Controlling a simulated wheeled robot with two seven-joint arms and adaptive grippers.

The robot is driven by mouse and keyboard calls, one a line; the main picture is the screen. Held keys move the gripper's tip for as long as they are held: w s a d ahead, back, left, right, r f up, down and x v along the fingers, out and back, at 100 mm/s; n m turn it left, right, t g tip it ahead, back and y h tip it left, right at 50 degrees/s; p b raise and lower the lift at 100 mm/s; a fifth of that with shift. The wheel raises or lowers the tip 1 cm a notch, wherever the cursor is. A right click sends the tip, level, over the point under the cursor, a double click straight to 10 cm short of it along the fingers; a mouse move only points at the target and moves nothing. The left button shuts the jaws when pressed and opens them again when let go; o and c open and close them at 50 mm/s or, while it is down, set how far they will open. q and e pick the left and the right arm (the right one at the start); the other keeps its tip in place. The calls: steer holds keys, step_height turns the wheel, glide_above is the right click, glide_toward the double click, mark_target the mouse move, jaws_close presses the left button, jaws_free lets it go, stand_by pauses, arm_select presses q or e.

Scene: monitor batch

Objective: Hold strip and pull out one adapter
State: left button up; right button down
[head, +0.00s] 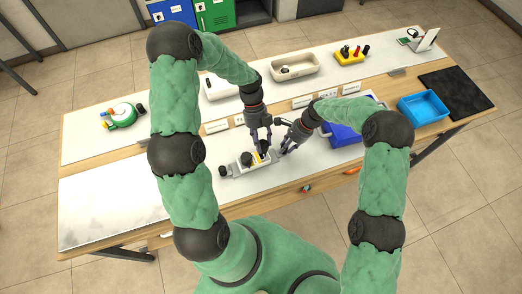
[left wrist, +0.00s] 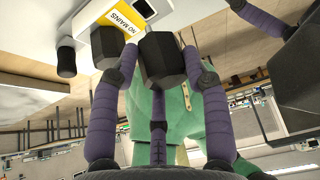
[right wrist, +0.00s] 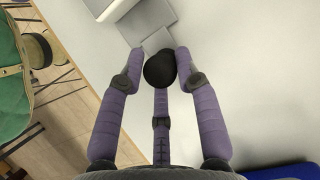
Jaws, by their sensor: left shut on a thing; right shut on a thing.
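The light-coloured power strip (head: 240,170) lies on the near part of the table. It carries dark adapters and a yellow label reading NO MAINS (left wrist: 138,17). My left gripper (head: 262,142) is above the strip, shut on a dark adapter (left wrist: 163,60); a second dark adapter (left wrist: 104,45) is close beside it. My right gripper (head: 285,150) is at the strip's right end, shut on a black rounded knob (right wrist: 160,70) over a light grey plate (right wrist: 157,40). A similar black knob (left wrist: 67,60) stands at the other end. The adapter's contact with its socket is hidden.
A blue bin (head: 345,135) is right of my right gripper. A blue tray (head: 423,107) and black mat (head: 458,92) lie farther right. Cream trays (head: 294,66) and a yellow holder (head: 350,56) are at the back. The table's left front is clear.

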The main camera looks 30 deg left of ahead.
arm_select(q)
steer(key=shift+r, duration=0.1)
arm_select(e)
steer(key=c, duration=0.8)
jaws_free()
steer(key=v, duration=1.2)
steer(key=shift+w, duration=0.1)
